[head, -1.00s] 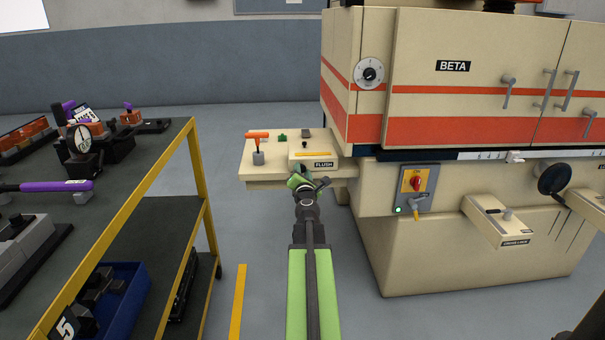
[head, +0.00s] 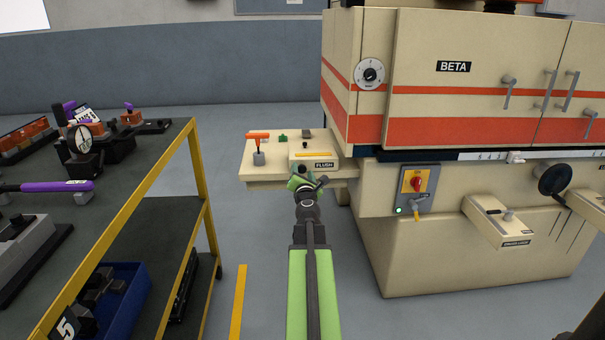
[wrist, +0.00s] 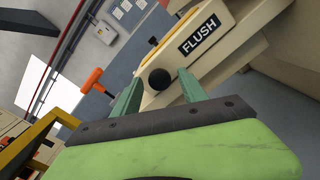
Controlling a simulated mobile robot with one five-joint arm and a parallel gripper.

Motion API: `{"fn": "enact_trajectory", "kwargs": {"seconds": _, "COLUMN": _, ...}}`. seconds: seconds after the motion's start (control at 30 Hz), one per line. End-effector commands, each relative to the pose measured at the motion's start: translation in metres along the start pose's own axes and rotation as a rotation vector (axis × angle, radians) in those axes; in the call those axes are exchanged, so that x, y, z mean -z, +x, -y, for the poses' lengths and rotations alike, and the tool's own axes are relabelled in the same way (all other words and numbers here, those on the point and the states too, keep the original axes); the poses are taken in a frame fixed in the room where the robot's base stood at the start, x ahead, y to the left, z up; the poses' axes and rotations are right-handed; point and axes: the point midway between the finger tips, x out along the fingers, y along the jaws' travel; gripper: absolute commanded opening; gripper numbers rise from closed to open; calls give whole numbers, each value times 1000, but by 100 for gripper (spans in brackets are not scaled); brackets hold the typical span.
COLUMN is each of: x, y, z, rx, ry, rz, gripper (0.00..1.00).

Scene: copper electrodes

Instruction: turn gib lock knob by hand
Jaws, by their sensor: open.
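A black round knob (wrist: 159,79) shows in the wrist view on the cream front face of the "FLUSH" labelled box. No label naming it as the gib lock is readable. My gripper (wrist: 159,77) is open, with one green finger on each side of the knob in the picture. I cannot tell whether either finger touches it. In the head view my gripper (head: 308,183) is at the front edge of the cream shelf, below the FLUSH label (head: 325,165).
An orange-handled lever (head: 258,148) stands on the shelf at left. A dark work cart (head: 150,235) with a yellow frame is to the left. The cream machine (head: 470,240) with a red switch (head: 416,182) fills the right. Clear floor lies between.

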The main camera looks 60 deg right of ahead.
Motion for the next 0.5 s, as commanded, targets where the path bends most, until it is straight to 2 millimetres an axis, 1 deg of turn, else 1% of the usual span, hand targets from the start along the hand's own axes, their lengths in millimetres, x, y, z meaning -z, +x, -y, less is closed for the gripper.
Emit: {"fn": "enact_trajectory", "kwargs": {"seconds": 0.5, "x": 0, "y": -56, "z": 0, "rx": -1, "ry": 1, "rz": 0, "gripper": 50}}
